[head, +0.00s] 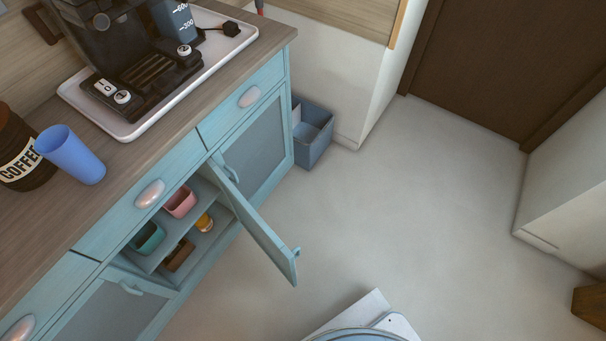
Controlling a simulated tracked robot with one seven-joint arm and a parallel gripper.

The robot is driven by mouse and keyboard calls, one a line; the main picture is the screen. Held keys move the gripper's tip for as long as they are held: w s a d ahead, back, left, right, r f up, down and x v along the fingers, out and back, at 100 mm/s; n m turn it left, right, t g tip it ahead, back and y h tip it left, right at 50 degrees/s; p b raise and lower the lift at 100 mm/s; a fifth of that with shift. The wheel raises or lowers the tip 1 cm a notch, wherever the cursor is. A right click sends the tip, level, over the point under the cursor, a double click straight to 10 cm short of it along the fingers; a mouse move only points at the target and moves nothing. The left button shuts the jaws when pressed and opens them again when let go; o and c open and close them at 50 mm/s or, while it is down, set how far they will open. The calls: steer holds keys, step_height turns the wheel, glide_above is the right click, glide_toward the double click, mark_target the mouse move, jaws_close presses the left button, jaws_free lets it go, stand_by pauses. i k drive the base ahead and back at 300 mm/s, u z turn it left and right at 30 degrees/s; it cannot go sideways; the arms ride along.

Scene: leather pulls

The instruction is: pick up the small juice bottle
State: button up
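A small orange-yellow item (204,223) stands inside the open cabinet, on its lower level towards the right. It looks like the small juice bottle, but it is too small to be sure, and its upper part is partly hidden. My gripper is not in view. A piece of my own body shows at the bottom edge.
The blue cabinet door (262,228) stands open into the room. A pink container (180,201), a green container (148,238) and a brown box (179,255) share the cabinet. A blue cup (72,155) stands on the counter.

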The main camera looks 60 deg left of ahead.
mark_target(206, 222)
steer(key=i, duration=1.9)
steer(key=u, duration=2.5)
steer(key=i, duration=0.2)
steer(key=u, duration=2.05)
steer(key=i, duration=0.55)
steer(key=z, duration=0.3)
